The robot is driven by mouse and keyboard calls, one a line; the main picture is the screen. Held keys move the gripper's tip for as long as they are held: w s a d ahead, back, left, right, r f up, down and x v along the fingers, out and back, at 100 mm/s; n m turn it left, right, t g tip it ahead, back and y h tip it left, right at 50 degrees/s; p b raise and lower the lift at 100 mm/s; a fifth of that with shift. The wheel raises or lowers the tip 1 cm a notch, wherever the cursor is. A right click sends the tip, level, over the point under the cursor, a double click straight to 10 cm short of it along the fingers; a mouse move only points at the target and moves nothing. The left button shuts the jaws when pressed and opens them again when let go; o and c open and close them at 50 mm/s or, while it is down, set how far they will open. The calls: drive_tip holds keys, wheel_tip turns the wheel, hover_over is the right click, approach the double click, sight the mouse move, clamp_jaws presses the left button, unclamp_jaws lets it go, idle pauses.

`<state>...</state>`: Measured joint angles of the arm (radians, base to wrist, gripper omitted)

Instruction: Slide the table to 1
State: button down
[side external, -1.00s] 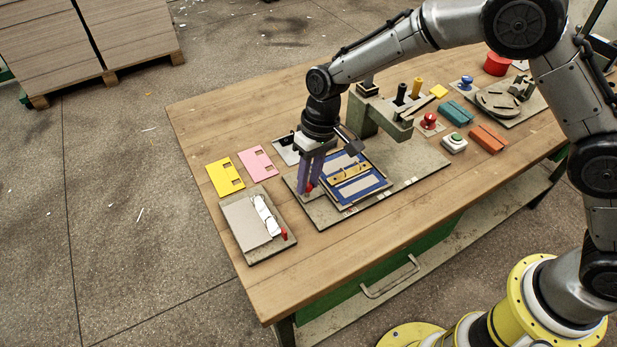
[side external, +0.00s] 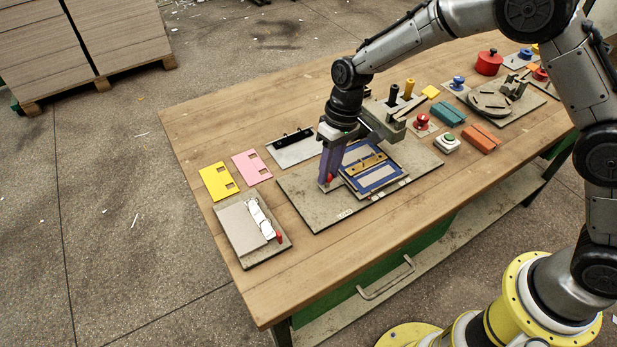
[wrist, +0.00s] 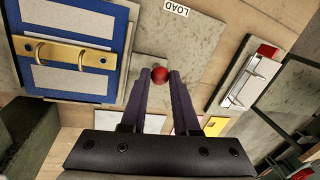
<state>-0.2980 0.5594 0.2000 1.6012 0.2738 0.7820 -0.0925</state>
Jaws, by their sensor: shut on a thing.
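The sliding table (side external: 374,188) carries a blue panel with grey patches and a brass ring fitting; it also shows in the wrist view (wrist: 107,91). It sits on a grey base plate (side external: 309,207), right of the plate's left end. White labels run along the plate's front edge. My gripper (wrist: 160,74) is shut on the table's red knob (wrist: 159,76). In the side view my gripper (side external: 326,182) hides part of the table's left side.
A board with a white clip (side external: 259,217) lies at the front left. Yellow (side external: 217,182) and pink (side external: 250,166) cards lie behind it. A black-edged grey plate (side external: 296,152) lies behind the base plate.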

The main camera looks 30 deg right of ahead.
sight(346, 170)
drive_tip(key=shift+w+d, duration=0.1)
drive_tip(key=shift+d, duration=1.15)
drive_tip(key=c, duration=0.7)
unclamp_jaws()
drive_tip(key=shift+o, duration=0.2)
wheel_tip(346, 170, up, 14)
drive_tip(key=d, duration=0.2)
drive_tip(key=shift+w+d+f, duration=0.15)
drive_tip(key=shift+w+d, duration=0.05)
drive_tip(key=shift+d, duration=0.1)
